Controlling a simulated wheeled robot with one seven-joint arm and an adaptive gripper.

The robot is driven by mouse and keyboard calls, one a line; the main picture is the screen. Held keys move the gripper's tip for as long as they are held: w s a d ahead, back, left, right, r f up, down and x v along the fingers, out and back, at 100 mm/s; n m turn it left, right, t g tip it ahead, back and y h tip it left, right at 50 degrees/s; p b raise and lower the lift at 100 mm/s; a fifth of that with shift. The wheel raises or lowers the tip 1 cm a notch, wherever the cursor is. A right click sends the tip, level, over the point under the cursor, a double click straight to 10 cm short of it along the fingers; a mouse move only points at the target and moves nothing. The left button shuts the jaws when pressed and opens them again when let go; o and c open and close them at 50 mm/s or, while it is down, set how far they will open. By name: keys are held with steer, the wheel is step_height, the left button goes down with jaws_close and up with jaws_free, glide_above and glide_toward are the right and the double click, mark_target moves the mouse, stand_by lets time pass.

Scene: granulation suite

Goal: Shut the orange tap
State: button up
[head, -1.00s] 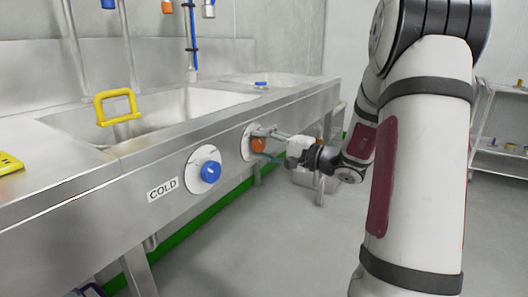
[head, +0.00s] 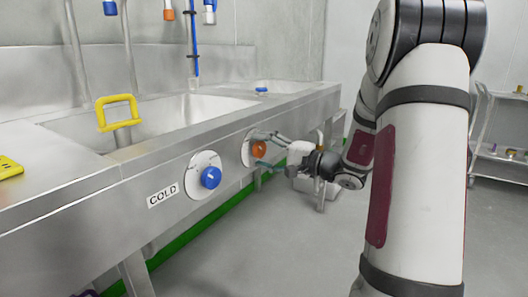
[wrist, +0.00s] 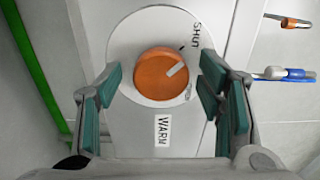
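The orange tap (wrist: 160,74) is a round knob on a white dial plate on the sink's front panel. Its pale pointer mark sits close to a black tick by the word "SHUT" and seems a little off it. A "WARM" label (wrist: 162,131) is beside the dial. The orange tap also shows in the head view (head: 259,148). My gripper (wrist: 165,95) is open, its teal-padded fingers on either side of the knob with a gap at each side. In the head view my gripper (head: 268,152) is at the dial.
A blue knob (head: 211,177) with a "COLD" label (head: 163,195) is on the same panel, nearer and to the left. A yellow handle (head: 118,113) stands at the sink (head: 160,117). A shelf rack (head: 497,155) is at the right. The floor in front is clear.

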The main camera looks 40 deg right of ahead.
steer(key=v, duration=1.2)
stand_by(0.4)
